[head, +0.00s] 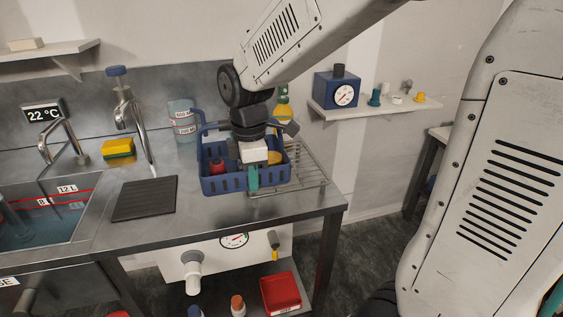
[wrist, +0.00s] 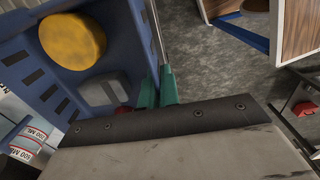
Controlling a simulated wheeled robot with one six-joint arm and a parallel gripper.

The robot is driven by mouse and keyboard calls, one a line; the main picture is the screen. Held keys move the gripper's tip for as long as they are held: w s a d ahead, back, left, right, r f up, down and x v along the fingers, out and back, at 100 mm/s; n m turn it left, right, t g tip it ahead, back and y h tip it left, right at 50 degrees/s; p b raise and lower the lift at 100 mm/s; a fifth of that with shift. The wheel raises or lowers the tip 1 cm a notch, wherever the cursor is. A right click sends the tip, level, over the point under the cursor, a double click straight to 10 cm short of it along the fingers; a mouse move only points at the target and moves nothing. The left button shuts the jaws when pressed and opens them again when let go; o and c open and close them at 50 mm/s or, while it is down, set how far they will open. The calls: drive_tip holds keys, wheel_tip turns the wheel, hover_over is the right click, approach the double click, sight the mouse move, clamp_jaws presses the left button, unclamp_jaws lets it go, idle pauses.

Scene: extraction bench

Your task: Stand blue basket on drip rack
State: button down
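The blue basket (head: 222,184) is at the bench's right end in the head view, roughly level. It holds a red item (head: 217,166), a yellow round item (wrist: 72,42) and a grey item. The wire drip rack (head: 312,177) shows to its right and partly behind it; the basket overlaps its left part. Whether the basket touches the rack or hangs above it, I cannot tell. My gripper (head: 252,177) points down at the basket's front wall, one teal finger outside it. In the wrist view the teal fingers (wrist: 157,88) are close together with the basket wall between them.
A measuring jug (head: 183,121) stands behind the basket on the left. A dark ribbed mat (head: 145,198), a yellow sponge (head: 118,148) and a water-filled sink (head: 45,225) lie further left. A wall shelf (head: 375,108) with a blue gauge box (head: 337,91) is at right.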

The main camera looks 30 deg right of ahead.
drive_tip(key=w+d, duration=0.1)
drive_tip(key=d, duration=0.3)
drive_tip(key=w+d+f, duration=0.1)
drive_tip(key=w+d, duration=0.1)
drive_tip(key=d, duration=0.2)
drive_tip(key=w+d, duration=0.2)
drive_tip(key=d, duration=0.3)
drive_tip(key=shift+w+f, duration=0.1)
drive_tip(key=shift+f, duration=1.85)
drive_tip(key=shift+f, duration=0.1)
drive_tip(key=c, duration=1.8)
unclamp_jaws()
drive_tip(key=shift+o, duration=0.8)
wheel_tip(320, 180, up, 12)
drive_tip(key=s+a+m, duration=0.3)
drive_tip(key=s+m, duration=0.2)
drive_tip(key=s, duration=0.3)
drive_tip(key=s+a+m, duration=0.3)
drive_tip(key=s+m, duration=0.2)
drive_tip(key=s, duration=0.3)
drive_tip(key=s+a+m+t, duration=0.1)
drive_tip(key=s+a+m, duration=0.2)
drive_tip(key=s, duration=0.5)
drive_tip(key=shift+s+f+m, duration=0.35)
drive_tip(key=shift+s+m, duration=0.05)
drive_tip(key=shift+m, duration=0.5)
